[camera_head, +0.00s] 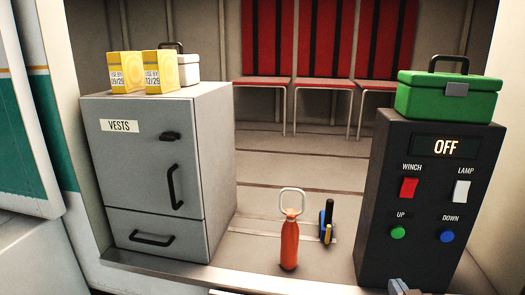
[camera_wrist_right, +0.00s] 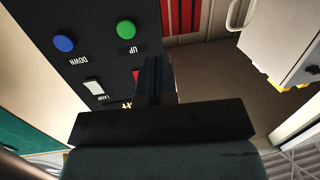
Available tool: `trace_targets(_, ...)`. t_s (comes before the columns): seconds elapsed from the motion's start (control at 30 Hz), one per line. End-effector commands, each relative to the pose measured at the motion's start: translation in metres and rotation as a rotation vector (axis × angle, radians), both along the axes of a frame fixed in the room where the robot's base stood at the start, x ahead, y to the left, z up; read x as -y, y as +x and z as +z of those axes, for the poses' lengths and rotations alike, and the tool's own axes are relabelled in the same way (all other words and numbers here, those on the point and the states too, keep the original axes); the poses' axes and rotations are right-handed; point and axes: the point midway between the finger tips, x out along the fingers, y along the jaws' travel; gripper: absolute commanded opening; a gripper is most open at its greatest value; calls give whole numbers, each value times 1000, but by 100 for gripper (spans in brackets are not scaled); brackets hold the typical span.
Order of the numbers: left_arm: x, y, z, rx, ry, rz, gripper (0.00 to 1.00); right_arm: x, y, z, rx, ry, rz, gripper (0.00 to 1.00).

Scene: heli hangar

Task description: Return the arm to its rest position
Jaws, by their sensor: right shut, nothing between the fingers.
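My right gripper (camera_head: 402,288) shows only as a small part at the bottom edge of the head view, in front of the foot of the dark control panel (camera_head: 372,215). In the right wrist view the gripper (camera_wrist_right: 155,75) is shut and empty, and the panel appears upside down behind it. The gripper partly hides the red winch switch (camera_wrist_right: 136,76) there. Whether it touches the panel cannot be told. My left gripper is not in view.
The panel display (camera_head: 445,147) reads OFF; a green case (camera_head: 445,98) sits on top. A grey VESTS cabinet (camera_head: 140,165) stands left, carrying two yellow boxes (camera_head: 126,73) and a white case (camera_head: 189,70). A red bottle (camera_head: 289,245) stands between, beside a blue-and-black item (camera_head: 327,220). Red seats (camera_head: 320,80) are behind.

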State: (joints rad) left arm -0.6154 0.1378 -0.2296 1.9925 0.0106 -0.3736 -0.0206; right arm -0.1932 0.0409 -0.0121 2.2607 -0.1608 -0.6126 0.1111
Motion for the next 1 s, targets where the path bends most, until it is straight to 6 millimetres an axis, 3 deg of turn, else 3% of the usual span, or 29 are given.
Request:
trace_targets(0.03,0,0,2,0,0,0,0,-14,-12,-41,-74,-5,43,0)
trace_targets(0.2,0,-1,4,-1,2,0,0,-55,-67,-152,-258,-4,175,0)
trace_targets(0.3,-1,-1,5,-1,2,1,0,-75,-107,-204,-348,7,235,0)
trace_targets(0.4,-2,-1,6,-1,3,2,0,-89,-143,-240,-417,19,279,0)
trace_targets(0.5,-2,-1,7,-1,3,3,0,-98,-169,-262,-459,26,308,0)
trace_targets(0.6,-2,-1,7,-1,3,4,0,-103,-182,-272,-480,32,320,0)
trace_targets(1.0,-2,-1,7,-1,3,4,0,-103,-183,-274,-482,34,322,0)
